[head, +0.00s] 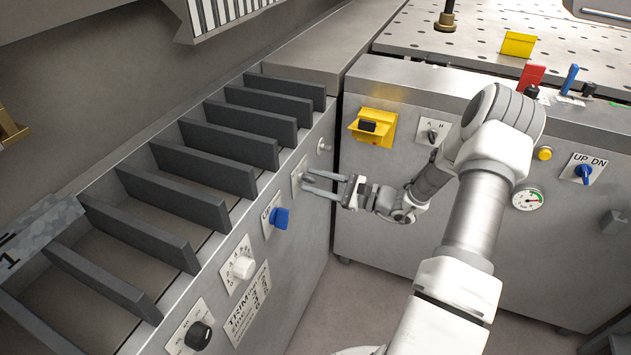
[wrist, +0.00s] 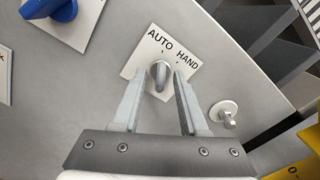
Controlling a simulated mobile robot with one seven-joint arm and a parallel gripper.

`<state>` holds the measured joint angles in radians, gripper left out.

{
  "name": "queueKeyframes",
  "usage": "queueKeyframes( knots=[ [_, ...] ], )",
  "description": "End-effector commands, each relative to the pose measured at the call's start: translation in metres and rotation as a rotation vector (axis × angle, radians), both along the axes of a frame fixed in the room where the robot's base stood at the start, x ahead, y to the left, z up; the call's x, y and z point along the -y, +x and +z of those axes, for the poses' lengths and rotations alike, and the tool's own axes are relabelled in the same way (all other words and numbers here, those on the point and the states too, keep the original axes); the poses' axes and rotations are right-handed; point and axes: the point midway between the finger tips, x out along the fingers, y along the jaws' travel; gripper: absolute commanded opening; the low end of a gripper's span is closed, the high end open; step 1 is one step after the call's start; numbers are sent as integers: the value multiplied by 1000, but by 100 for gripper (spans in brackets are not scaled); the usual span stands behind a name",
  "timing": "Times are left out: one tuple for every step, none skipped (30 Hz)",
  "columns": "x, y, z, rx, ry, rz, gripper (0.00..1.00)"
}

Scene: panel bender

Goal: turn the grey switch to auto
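The grey switch (wrist: 159,76) sits on a white plate (wrist: 133,68) marked AUTO and HAND in the wrist view. Its handle stands nearly upright in the picture, its upper end below the AUTO word; I cannot tell exactly which mark it points to. My gripper (wrist: 158,80) is open, with one finger on each side of the switch and a gap to both; the right finger is closer. In the head view my gripper (head: 306,183) reaches left to the plate (head: 299,174) on the slatted cabinet's front, and its fingers partly hide the switch.
A blue knob (head: 280,217), a white dial (head: 243,267) and a black knob (head: 198,335) lie along the same panel. Another cabinet (head: 385,215) with a yellow-framed switch (head: 372,127) stands behind my arm.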

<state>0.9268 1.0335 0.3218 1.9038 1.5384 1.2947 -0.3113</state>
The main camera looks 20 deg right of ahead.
Motion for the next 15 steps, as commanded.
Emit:
queueKeyframes(
  knots=[
    [0,0,0,0,0,0,42],
    [0,0,0,0,0,0,42],
    [0,0,0,1,1,1,42],
    [0,0,0,1,1,1,42],
    [0,0,0,1,1,1,42],
    [0,0,0,0,0,-1,42],
    [1,-1,0,0,0,-1,42],
    [2,-2,1,0,1,-1,42],
    [4,-3,1,0,1,-2,42],
    [7,-5,1,0,1,-3,42],
    [9,-8,1,-1,1,-4,42],
    [14,-12,1,-1,1,-4,42],
    [18,-16,1,-1,1,-4,42],
    [22,-21,2,-1,2,-4,42],
    [29,-27,2,-1,0,-5,42]
  ],
)
